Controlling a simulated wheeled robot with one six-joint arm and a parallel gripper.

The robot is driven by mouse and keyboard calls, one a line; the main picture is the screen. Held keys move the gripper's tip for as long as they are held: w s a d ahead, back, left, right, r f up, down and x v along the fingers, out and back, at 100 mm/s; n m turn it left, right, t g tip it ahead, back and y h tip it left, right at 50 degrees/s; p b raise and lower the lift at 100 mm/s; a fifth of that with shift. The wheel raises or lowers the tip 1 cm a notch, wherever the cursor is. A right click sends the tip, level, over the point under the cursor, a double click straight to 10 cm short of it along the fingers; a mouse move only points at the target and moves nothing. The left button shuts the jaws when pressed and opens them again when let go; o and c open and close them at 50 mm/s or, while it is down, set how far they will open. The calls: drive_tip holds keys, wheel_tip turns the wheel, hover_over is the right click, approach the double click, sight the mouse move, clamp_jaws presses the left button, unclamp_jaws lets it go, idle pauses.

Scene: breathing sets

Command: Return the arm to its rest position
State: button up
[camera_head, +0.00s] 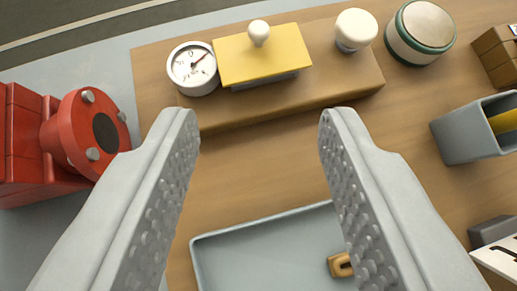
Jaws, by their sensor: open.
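My gripper (260,125) is open, with its two grey studded fingers spread wide and nothing between them. It hangs above a wooden table (255,175). Below and between the fingers lies a shallow grey-blue tray (262,226). A small tan-brown piece (341,265) lies in the tray, partly covered by the right finger. The rest of my arm is not in view.
A wooden block (325,90) at the back bears a round gauge (192,67), a yellow plate with a white knob (262,56) and a white knob (355,29). A red flanged part (85,135) stands left. A grey open box (474,130) stands right. Bare tabletop lies between.

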drive_tip(key=s+d+r+t, duration=0.2)
drive_tip(key=s, duration=1)
drive_tip(key=s+d+r+t, duration=0.1)
drive_tip(key=s+r, duration=0.2)
drive_tip(key=s, duration=1)
drive_tip(key=s+d+f+t, duration=0.1)
drive_tip(key=s+f, duration=0.3)
drive_tip(key=s, duration=0.8)
drive_tip(key=s+f+t, duration=0.3)
drive_tip(key=s+f, duration=0.1)
drive_tip(key=s, duration=0.8)
drive_tip(key=shift+s+d+f+m+h, duration=0.25)
drive_tip(key=shift+d+f+m+h, duration=0.05)
drive_tip(key=shift+d+f, duration=0.1)
